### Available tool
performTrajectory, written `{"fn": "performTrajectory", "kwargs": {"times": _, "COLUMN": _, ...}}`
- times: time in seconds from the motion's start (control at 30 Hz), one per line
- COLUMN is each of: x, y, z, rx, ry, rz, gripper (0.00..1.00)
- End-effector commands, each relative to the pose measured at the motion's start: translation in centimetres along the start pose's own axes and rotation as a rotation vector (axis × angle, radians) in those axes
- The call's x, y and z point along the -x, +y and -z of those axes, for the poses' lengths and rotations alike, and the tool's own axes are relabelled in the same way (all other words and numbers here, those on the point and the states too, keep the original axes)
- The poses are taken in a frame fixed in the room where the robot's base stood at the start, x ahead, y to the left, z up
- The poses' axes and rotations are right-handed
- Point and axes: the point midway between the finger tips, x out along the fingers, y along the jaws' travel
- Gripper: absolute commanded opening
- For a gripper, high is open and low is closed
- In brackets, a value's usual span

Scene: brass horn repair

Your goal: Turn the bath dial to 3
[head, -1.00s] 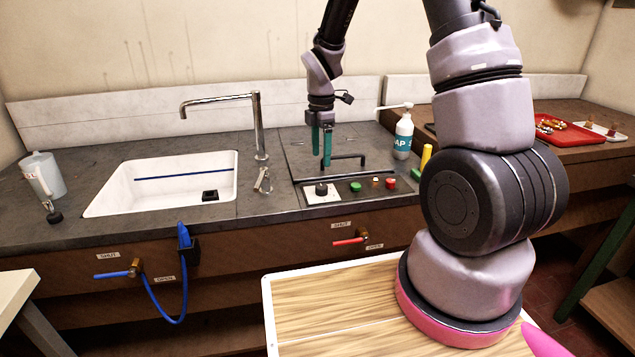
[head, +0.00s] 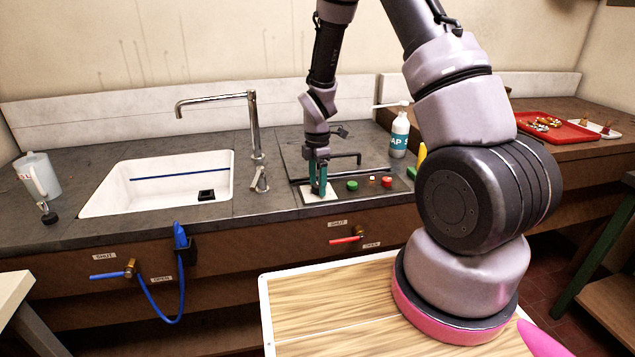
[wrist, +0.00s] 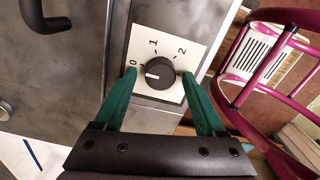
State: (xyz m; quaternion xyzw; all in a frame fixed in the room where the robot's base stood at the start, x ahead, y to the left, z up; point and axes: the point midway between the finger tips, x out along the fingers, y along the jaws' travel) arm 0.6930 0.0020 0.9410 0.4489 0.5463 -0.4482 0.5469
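The bath dial (wrist: 160,73) is a round black knob on a white plate (wrist: 178,40) with the marks 0, 1 and 2 readable. Its white pointer line points left, roughly toward the 0. No 3 is visible; the right finger covers that part of the plate. My gripper (wrist: 159,76) is open, with one green finger on each side of the knob. I cannot tell whether the fingers touch it. In the head view my gripper (head: 318,180) is down at the white plate (head: 311,199), and its fingers hide the knob.
A green button (head: 352,185) and a red button (head: 386,181) sit right of the dial. A black bar handle (head: 345,155) is behind it. The sink (head: 95,205) and tap (head: 254,125) lie left, the soap bottle (head: 399,135) back right.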

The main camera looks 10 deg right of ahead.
Motion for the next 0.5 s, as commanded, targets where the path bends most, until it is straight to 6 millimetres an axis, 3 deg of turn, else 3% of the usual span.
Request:
{"fn": "performTrajectory", "kwargs": {"times": 0.03, "x": 0.01, "y": 0.00, "z": 0.00, "rx": 0.000, "ry": 0.000, "rz": 0.000, "gripper": 0.50}}
{"fn": "performTrajectory", "kwargs": {"times": 0.17, "x": 0.03, "y": 0.01, "z": 0.00, "rx": 0.000, "ry": 0.000, "rz": 0.000, "gripper": 0.00}}
{"fn": "performTrajectory", "kwargs": {"times": 0.5, "x": 0.05, "y": 0.04, "z": 0.00, "rx": -0.039, "ry": 0.000, "rz": -0.001, "gripper": 0.00}}
